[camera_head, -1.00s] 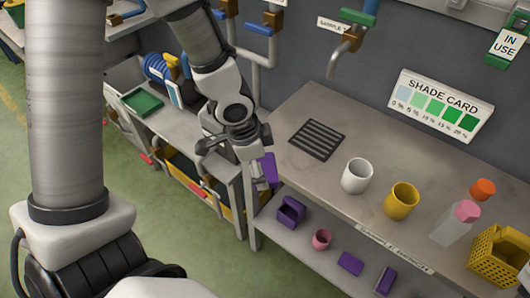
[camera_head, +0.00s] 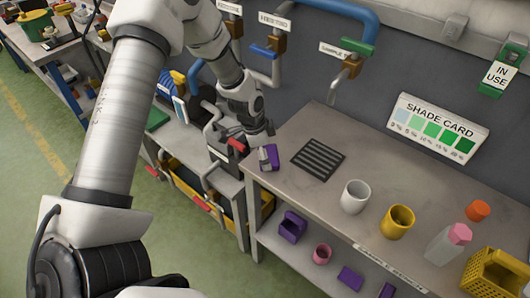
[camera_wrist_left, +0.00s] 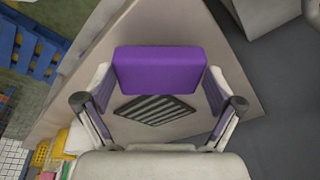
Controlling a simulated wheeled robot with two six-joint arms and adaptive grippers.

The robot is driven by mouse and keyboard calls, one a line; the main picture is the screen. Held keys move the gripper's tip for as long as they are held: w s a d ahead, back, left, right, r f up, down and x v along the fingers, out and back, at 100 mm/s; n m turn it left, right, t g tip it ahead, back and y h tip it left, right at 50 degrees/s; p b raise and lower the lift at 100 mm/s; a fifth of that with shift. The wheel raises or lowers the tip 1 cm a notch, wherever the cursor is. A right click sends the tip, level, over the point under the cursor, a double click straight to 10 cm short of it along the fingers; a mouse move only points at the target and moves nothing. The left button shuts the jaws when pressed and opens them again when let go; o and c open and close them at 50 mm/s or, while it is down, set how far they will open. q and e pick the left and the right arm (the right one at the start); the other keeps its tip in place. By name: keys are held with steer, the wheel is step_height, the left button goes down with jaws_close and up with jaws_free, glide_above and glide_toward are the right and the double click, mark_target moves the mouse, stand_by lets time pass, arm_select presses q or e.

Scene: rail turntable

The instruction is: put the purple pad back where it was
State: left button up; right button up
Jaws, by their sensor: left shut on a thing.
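My left gripper (camera_head: 268,160) is shut on a purple pad (camera_wrist_left: 158,70). In the left wrist view the pad is a flat purple block spanning between the two fingers. In the head view the pad (camera_head: 271,155) shows partly behind the fingers, at the left end of the bench top (camera_head: 330,195). I cannot tell whether it touches the bench. On the shelf below lie two more flat purple pieces (camera_head: 350,278) (camera_head: 388,291) and an open purple holder (camera_head: 292,227). My right gripper is not in view.
A dark slotted grate (camera_head: 318,158) is set in the bench top. A white cup (camera_head: 354,196), a yellow cup (camera_head: 397,221), a pink-capped bottle (camera_head: 447,244) and a yellow basket (camera_head: 492,274) stand to the right. A pink cup (camera_head: 321,253) is on the shelf. Pipes run along the wall.

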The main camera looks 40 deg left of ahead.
arm_select(q)
steer(key=shift+x, duration=0.85)
steer(key=o, duration=0.9)
steer(key=shift+s+a, duration=0.1)
steer(key=shift+s, duration=0.05)
steer(key=shift+c, duration=0.2)
steer(key=v, duration=1.2)
steer(key=shift+a+r, duration=0.1)
